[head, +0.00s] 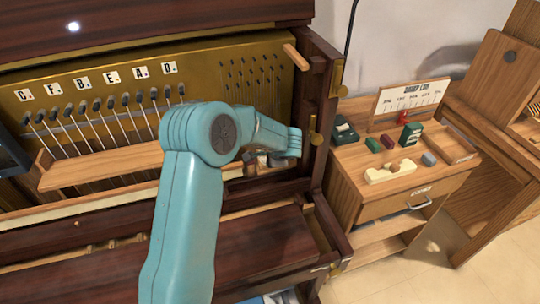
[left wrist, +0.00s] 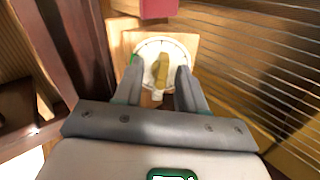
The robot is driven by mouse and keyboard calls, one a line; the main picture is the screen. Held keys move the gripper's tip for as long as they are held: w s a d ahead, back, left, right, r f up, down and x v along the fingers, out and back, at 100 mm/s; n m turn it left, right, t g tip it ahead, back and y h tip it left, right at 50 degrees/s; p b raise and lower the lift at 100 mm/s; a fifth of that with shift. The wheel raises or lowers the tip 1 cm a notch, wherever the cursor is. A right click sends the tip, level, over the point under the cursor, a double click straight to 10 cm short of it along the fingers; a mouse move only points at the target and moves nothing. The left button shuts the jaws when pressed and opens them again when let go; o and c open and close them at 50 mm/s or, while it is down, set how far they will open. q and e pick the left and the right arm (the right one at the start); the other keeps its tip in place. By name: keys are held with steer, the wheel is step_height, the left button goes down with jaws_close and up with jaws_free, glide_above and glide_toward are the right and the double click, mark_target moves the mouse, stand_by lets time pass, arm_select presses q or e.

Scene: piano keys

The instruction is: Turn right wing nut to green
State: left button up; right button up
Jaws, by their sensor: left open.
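The wing nut (left wrist: 162,72) is brass-coloured and stands on a round white dial (left wrist: 150,47) with dark tick marks, mounted on a light wooden block. In the left wrist view its wing points roughly up and down the picture. A little green shows at the dial's left edge. My left gripper (left wrist: 160,80) is open, with one finger on each side of the wing nut; I cannot tell whether they touch it. In the head view my left gripper (head: 262,160) is small inside the piano, and the wing nut is hidden. My right gripper is not in view.
A pinkish-red block (left wrist: 158,8) sits just beyond the dial. Strings run close on the right in the left wrist view. A wooden rail (head: 100,167) crosses the piano. A small side cabinet (head: 350,165) with several small objects stands at the right.

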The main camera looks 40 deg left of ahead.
arm_select(q)
steer(key=shift+d+r, duration=0.1)
stand_by(0.3)
steer(key=shift+s+d+r, duration=0.15)
steer(key=shift+r, duration=0.1)
